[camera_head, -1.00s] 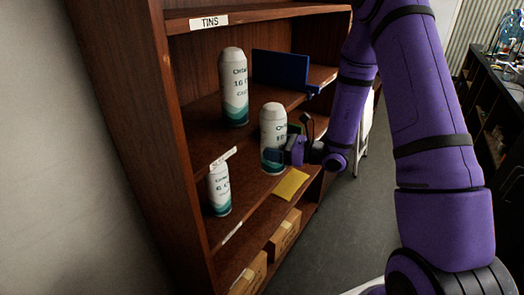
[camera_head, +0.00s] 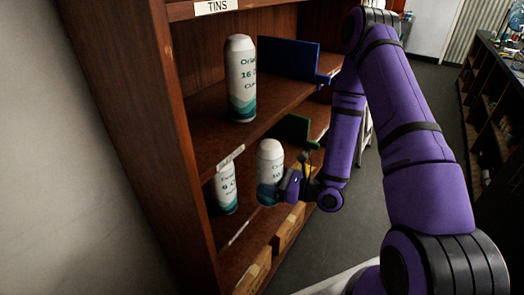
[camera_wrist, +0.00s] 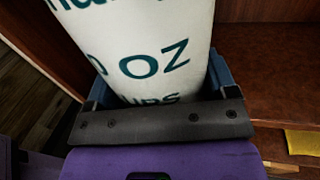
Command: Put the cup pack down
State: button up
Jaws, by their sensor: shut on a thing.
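The cup pack (camera_head: 270,158) is a white cylinder with a teal base, upright and marked 10 oz. My gripper (camera_head: 281,187) is shut on it from the right, low on its side. The pack is at the lower shelf (camera_head: 238,257), near its front edge; I cannot tell whether its bottom touches the board. In the wrist view the pack (camera_wrist: 150,45) fills the middle between the blue-grey fingers, and its bottom is hidden.
A 6 oz pack (camera_head: 226,188) stands to the left on the lower shelf. A 16 oz pack (camera_head: 240,75) and a blue divider (camera_head: 286,58) are on the shelf above. A green divider (camera_head: 291,129) stands behind. A yellow card (camera_wrist: 302,143) lies at right. Boxes (camera_head: 288,229) sit below.

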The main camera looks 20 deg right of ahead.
jog(key=shift+w+d+f, duration=0.1)
jog(key=shift+w+f, duration=0.7)
jog(key=shift+w, duration=1.7)
jog(key=shift+w+a+f, duration=0.1)
jog(key=shift+w+f, duration=0.75)
jog(key=shift+w, duration=1.7)
jog(key=shift+w+d+f, duration=0.1)
jog(key=shift+w+f, duration=0.7)
jog(key=shift+w, duration=1.7)
jog(key=o, duration=1.1)
jog(key=shift+f, duration=0.1)
jog(key=shift+c, duration=0.2)
jog(key=shift+s+d, duration=0.1)
jog(key=v, duration=1.1)
jog(key=shift+s+d, duration=0.3)
